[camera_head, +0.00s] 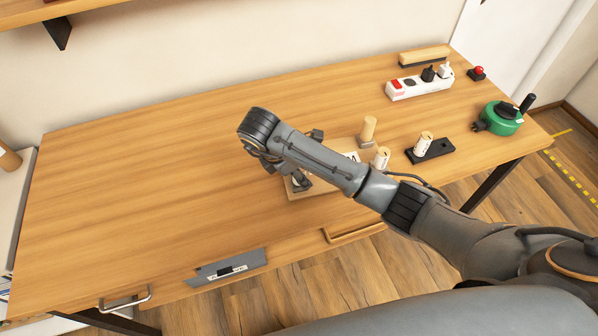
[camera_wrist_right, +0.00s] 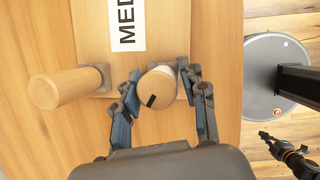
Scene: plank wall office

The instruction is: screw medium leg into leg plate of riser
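The riser board (camera_head: 297,193) lies on the table under my right arm, mostly hidden in the head view. In the right wrist view its wooden surface (camera_wrist_right: 90,35) carries a label reading "MED". My right gripper (camera_wrist_right: 160,76) has its fingers on both sides of a wooden leg (camera_wrist_right: 156,93) seen end-on, with a black mark on its top; they appear closed against it. A grey leg plate (camera_wrist_right: 184,62) shows partly behind the fingers; the leg's seating is hidden. Another leg (camera_wrist_right: 62,88) stands at a second plate (camera_wrist_right: 103,72).
A power strip (camera_head: 420,86), a red button (camera_head: 478,73) and a green device (camera_head: 502,121) are at right. The table's left half is clear.

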